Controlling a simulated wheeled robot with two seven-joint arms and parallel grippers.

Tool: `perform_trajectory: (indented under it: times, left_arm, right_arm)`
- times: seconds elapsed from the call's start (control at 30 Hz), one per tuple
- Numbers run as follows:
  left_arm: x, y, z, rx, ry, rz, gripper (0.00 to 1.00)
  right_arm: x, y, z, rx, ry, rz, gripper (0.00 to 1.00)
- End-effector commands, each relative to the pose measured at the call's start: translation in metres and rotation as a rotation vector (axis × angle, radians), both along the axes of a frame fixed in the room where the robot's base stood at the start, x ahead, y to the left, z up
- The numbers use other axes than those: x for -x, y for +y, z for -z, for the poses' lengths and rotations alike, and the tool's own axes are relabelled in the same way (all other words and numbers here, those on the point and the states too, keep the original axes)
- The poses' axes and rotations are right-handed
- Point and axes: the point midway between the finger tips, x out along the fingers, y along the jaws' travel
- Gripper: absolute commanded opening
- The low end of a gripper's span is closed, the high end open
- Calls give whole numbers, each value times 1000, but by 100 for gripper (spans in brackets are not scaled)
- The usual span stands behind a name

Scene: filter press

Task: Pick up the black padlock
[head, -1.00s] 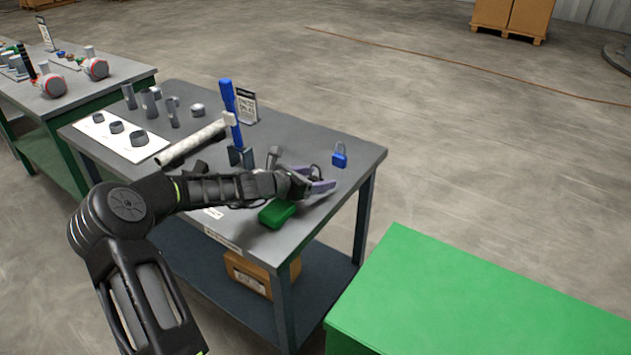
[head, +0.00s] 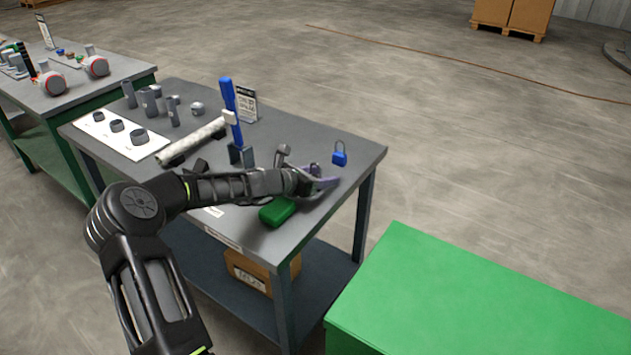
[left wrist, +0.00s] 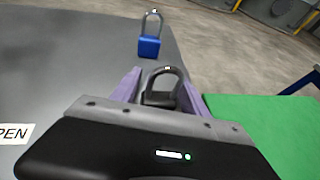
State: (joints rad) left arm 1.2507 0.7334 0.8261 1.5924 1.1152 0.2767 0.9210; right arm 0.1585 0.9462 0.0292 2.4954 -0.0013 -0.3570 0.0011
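The black padlock (left wrist: 161,96) stands on the grey table in the left wrist view, its dark shackle up. It sits between the two purple fingers of my left gripper (left wrist: 162,88). The fingers are apart, one on each side of it; I cannot tell whether either touches it. In the head view my left gripper (head: 320,177) is low over the table's right part, and it largely hides the padlock. My right gripper is not in view.
A blue padlock (head: 339,155) stands just beyond the gripper on the grey table (head: 352,140). A green block (head: 277,211) lies near the front edge. A blue-handled upright part (head: 231,105) stands left of the gripper. A green cabinet top (head: 470,290) is at right.

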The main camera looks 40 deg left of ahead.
Motion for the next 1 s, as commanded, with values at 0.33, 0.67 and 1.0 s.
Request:
perform_trajectory:
  times: [0.33, 0.67, 1.0]
  left_arm:
    - [0, 0, 0, 0, 0, 0, 23]
    - [0, 0, 0, 0, -1, 0, 0]
    - [-1, 0, -10, -3, -2, 2, 0]
  right_arm:
    - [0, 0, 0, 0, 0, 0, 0]
    - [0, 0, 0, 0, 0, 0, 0]
    - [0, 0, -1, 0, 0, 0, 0]
